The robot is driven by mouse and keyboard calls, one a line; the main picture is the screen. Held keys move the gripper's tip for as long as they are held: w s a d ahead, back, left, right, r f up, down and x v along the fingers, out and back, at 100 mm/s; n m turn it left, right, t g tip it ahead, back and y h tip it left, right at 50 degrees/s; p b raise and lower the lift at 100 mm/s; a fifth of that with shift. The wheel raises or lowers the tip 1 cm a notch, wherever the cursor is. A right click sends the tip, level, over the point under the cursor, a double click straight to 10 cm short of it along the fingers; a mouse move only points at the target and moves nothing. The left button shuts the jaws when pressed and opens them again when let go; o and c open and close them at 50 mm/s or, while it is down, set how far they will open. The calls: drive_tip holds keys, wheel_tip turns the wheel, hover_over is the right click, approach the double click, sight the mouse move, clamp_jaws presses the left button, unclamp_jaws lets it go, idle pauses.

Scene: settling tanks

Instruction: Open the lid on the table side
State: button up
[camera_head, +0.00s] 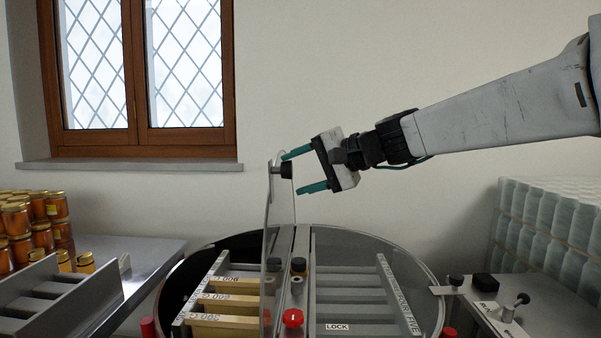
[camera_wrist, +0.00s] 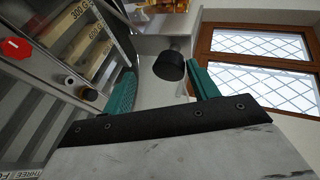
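The lid on the table side (camera_head: 281,205) is a clear panel. It stands about upright near the middle bar of the round drum, over the left half, seen nearly edge-on. Its black knob (camera_head: 286,170) is near the top edge and faces right. My gripper (camera_head: 304,171) is open with its teal fingers pointing left at the knob. In the wrist view the knob (camera_wrist: 169,66) lies between the open fingertips (camera_wrist: 165,85), with a visible gap to each finger. Whether the fingers touch the panel cannot be told.
Labelled wooden frames (camera_head: 231,303) sit in the drum's left half. A red knob (camera_head: 293,318) is on the middle bar. Another black knob (camera_head: 456,280) is at the right rim. Jars (camera_head: 40,222) stand on the left table (camera_head: 150,262); stacked clear containers (camera_head: 550,225) are at right.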

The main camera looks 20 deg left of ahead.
drive_tip(key=v, duration=0.7)
drive_tip(key=shift+d+r, duration=0.15)
drive_tip(key=shift+d, duration=0.25)
drive_tip(key=s+d+f+g+h, duration=0.1)
drive_tip(key=s+d+f+h, duration=0.4)
drive_tip(key=f, duration=0.5)
drive_tip(key=s+d+f+h, duration=0.3)
drive_tip(key=s+d, duration=0.5)
drive_tip(key=d, duration=0.4)
drive_tip(key=s+d+f+h, duration=0.3)
drive_tip(key=s+d+f, duration=0.3)
drive_tip(key=d, duration=0.7)
drive_tip(key=s+d+f+t+h, duration=0.1)
drive_tip(key=s+d+f, duration=0.3)
drive_tip(key=s+d, duration=0.6)
drive_tip(key=d+h, duration=0.1)
drive_tip(key=d, duration=0.1)
drive_tip(key=shift+s+d+f+m+h, duration=0.3)
drive_tip(key=shift+s+d+m+h, duration=0.05)
drive_tip(key=shift+m+h, duration=0.05)
